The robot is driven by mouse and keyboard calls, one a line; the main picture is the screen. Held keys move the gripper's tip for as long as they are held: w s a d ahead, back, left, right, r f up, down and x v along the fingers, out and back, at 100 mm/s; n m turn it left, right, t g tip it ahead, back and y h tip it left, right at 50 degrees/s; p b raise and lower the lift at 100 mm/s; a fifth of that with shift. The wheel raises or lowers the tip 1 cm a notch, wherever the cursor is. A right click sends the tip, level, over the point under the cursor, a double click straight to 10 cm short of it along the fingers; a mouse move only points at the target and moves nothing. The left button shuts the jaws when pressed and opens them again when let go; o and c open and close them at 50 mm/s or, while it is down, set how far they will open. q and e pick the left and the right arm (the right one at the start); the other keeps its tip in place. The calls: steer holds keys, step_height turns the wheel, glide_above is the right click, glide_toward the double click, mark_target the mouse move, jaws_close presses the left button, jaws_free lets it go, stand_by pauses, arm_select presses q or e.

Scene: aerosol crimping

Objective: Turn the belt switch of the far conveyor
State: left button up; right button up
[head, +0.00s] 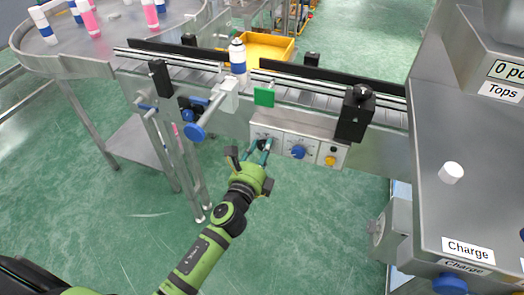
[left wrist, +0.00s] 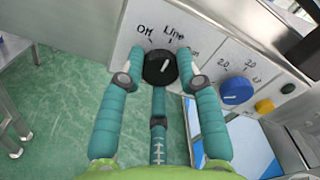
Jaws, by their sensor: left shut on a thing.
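The belt switch is a black round knob (left wrist: 160,68) on the grey control panel (head: 276,131) at the front of the conveyor. In the left wrist view, handwritten marks "Off", "Line" and a partly hidden "on" stand around it. Its white pointer line slants up and to the right. My left gripper (head: 262,148) reaches the left end of the panel from below. In the left wrist view its teal fingers (left wrist: 158,72) are on both sides of the knob, shut on it. In the head view the gripper mostly hides the knob. My right gripper is not in view.
A blue dial (head: 298,152) and a yellow button (head: 330,160) sit right of the switch. A can (head: 237,55) stands on the conveyor belt. A blue handwheel (head: 194,132) juts out left of the panel. A steel machine labelled "Charge" (head: 468,250) stands at right.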

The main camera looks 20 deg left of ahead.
arm_select(q)
steer(key=n, duration=0.4)
steer(key=shift+w+a+r+n, duration=0.1)
steer(key=shift+a+r+n, duration=0.05)
steer(key=shift+r+n, duration=0.2)
steer(key=shift+n, duration=2.45)
steer(key=shift+f, duration=0.1)
steer(key=o, duration=1.1)
steer(key=shift+o, duration=0.2)
steer(key=shift+a+f, duration=0.1)
steer(key=shift+f, duration=0.05)
steer(key=shift+s+f, duration=0.15)
steer(key=shift+s, duration=0.15)
steer(key=s, duration=1.1)
steer(key=shift+s+a, duration=0.15)
steer(key=shift+s, duration=0.1)
